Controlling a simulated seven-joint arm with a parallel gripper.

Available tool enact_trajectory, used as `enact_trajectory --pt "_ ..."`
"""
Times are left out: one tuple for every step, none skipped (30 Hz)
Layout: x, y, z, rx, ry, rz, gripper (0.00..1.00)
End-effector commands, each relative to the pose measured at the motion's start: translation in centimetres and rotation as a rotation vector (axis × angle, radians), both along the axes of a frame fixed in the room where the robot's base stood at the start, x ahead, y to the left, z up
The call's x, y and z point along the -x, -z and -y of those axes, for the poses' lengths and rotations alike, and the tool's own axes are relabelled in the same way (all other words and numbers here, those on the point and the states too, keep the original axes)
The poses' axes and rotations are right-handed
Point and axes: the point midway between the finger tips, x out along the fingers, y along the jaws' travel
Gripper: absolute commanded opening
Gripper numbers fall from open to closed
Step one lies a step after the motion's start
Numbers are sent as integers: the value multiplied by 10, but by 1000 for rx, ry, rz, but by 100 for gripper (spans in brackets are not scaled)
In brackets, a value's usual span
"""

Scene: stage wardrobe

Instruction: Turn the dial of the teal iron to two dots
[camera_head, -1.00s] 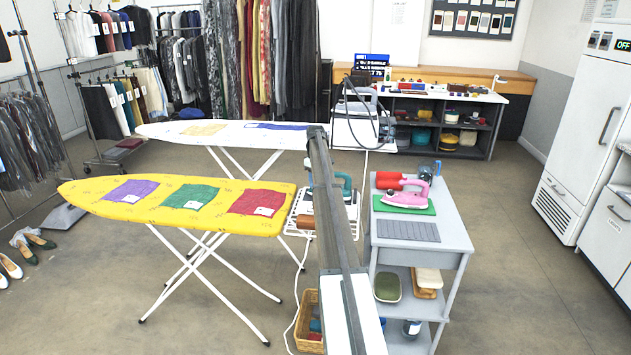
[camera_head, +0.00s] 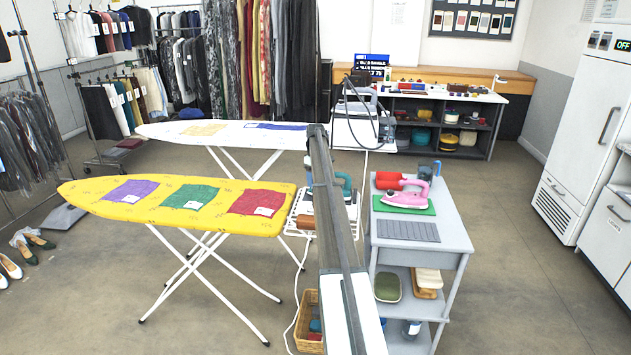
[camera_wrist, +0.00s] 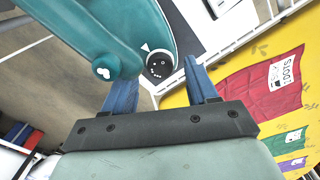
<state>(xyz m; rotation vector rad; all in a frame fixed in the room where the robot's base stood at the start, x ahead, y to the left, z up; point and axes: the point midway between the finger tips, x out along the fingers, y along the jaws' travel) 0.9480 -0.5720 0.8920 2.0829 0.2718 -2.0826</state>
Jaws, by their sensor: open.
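The teal iron (camera_wrist: 85,30) fills the upper left of the wrist view. In the head view the iron (camera_head: 346,182) stands on the white rack at the ironing board's end, partly hidden by my arm. Its round black dial (camera_wrist: 158,66) carries white dot marks, and a white triangular pointer (camera_wrist: 145,47) sits beside it. The dots are too small to read a setting with certainty. My gripper (camera_wrist: 160,85) is open, its two blue fingers apart, with the dial showing between and beyond them. Nothing is between the fingers. The head view does not show the fingers.
The yellow ironing board (camera_head: 150,211) with purple, green and red cloths is left of my arm. A grey cart (camera_head: 455,235) with a pink iron (camera_head: 407,197) stands right. A wicker basket (camera_head: 308,328) sits on the floor below. Open floor lies at the right.

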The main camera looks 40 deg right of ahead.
Motion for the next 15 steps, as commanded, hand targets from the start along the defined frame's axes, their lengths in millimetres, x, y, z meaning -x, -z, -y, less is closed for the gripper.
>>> enact_trajectory --pt "0 -7 0 1 0 1 58" --pt "0 -12 0 1 0 1 58" --pt "0 -18 0 1 0 1 58" --pt "0 -23 0 1 0 1 58" --pt "-1 -28 0 1 0 1 58" --pt "-1 -36 1 2 0 1 58" --pt "-1 -43 1 2 0 1 58" --pt "-1 -49 1 1 0 1 58" --pt "-1 -57 1 1 0 1 58" --pt "-1 -63 1 1 0 1 58" --pt "-1 -68 1 1 0 1 58" --pt "-1 -77 1 1 0 1 58" --pt "-1 -82 1 1 0 1 58" --pt "-1 -87 1 1 0 1 58" --pt "-1 -94 1 1 0 1 58"
